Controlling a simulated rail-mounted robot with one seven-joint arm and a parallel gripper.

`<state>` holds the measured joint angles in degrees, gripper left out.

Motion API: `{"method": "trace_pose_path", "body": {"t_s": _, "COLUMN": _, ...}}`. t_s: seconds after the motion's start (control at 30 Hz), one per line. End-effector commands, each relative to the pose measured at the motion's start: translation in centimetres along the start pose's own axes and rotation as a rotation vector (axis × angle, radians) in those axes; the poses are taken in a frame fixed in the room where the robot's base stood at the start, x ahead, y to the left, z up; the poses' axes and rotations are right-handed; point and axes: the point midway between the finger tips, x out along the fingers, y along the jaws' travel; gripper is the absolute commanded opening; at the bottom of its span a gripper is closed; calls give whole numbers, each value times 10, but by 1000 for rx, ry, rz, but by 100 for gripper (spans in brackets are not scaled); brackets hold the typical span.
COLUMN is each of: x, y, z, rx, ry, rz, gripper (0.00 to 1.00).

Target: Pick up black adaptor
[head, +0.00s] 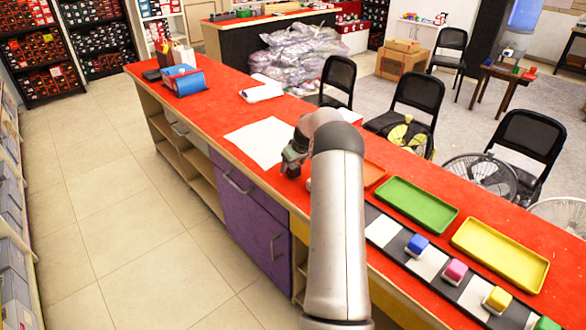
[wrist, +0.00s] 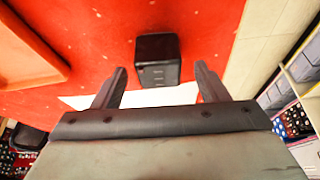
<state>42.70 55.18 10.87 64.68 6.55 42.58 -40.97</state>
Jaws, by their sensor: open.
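A black box-shaped adaptor (wrist: 158,62) stands on the red counter in the wrist view. Pale marks show on its near face. My gripper (wrist: 162,78) is open, with one dark finger to each side of the adaptor. The gap between the fingers is wider than the adaptor, and neither finger seems to touch it. In the head view my gripper (head: 291,164) is over the counter's near edge, close to the white paper. The adaptor cannot be made out there, as my arm and gripper are in front.
The red counter (head: 222,112) bears a white paper sheet (head: 260,142), a blue item (head: 183,80), a green tray (head: 417,204) and a yellow tray (head: 500,252). An orange tray (wrist: 28,50) lies left in the wrist view. Small coloured blocks sit on a black-and-white strip. Black chairs stand behind.

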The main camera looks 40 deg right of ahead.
Motion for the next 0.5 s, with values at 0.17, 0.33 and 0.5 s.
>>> {"method": "trace_pose_path", "body": {"t_s": 0.17, "x": 13, "y": 1, "z": 0, "rx": 0, "ry": 0, "rz": 1, "gripper": 67}}
{"method": "trace_pose_path", "body": {"t_s": 0.33, "x": 14, "y": 1, "z": 1, "rx": 0, "ry": 0, "rz": 1, "gripper": 67}}
{"method": "trace_pose_path", "body": {"t_s": 0.5, "x": 14, "y": 1, "z": 1, "rx": 0, "ry": 0, "rz": 1, "gripper": 28}}
